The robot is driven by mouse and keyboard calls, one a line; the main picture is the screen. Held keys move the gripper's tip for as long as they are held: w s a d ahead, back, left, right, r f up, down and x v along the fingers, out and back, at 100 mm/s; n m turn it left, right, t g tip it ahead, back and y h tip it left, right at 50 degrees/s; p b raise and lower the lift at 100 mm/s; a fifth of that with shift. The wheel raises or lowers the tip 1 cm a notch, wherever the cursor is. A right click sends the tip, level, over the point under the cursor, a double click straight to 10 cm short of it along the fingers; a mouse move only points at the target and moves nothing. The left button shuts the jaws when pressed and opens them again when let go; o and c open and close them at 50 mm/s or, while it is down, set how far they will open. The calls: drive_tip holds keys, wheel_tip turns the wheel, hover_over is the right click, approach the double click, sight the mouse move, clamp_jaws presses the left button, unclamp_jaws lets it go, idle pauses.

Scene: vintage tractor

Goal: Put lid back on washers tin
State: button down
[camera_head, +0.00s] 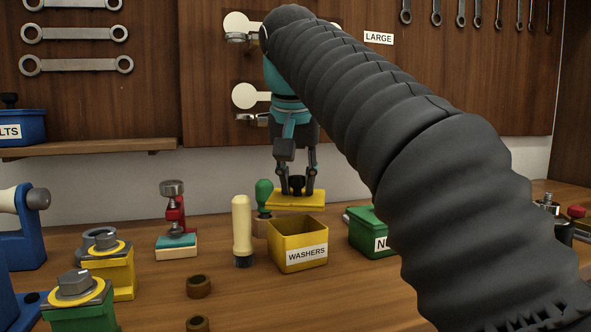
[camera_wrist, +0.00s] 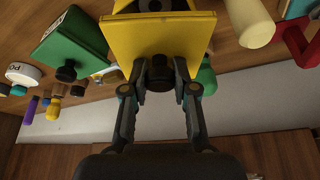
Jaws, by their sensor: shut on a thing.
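The yellow washers tin (camera_head: 300,252), labelled WASHERS, stands open on the bench in the head view. My gripper (camera_head: 297,188) is shut on the black knob of the yellow lid (camera_head: 295,200). The lid hangs roughly level above the tin and appears a little behind it, apart from it. In the wrist view, my gripper (camera_wrist: 159,88) grips the knob, and the lid (camera_wrist: 158,38) hides most of the tin. A dark part of the tin's opening shows beside the lid's edge.
A green tin (camera_head: 370,232) with a black-knobbed lid stands close right of the washers tin. A pale yellow-handled tool (camera_head: 242,228) and a green-handled tool (camera_head: 263,196) stand close to its left. Two brown rings (camera_head: 198,286) lie in front. A red and teal device (camera_head: 175,225) stands further left.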

sight(296, 197)
drive_tip(key=shift+f+b, duration=1.1)
drive_tip(key=shift+f, duration=0.95)
drive_tip(key=shift+r+p, duration=0.1)
drive_tip(key=shift+p, duration=0.35)
drive_tip(key=shift+f, duration=0.25)
idle(1.3)
drive_tip(key=shift+c, duration=1.7)
unclamp_jaws()
drive_tip(key=shift+r+p, duration=0.1)
drive_tip(key=shift+p, duration=0.25)
drive_tip(key=shift+r+p, duration=0.65)
drive_tip(key=shift+r, duration=2.75)
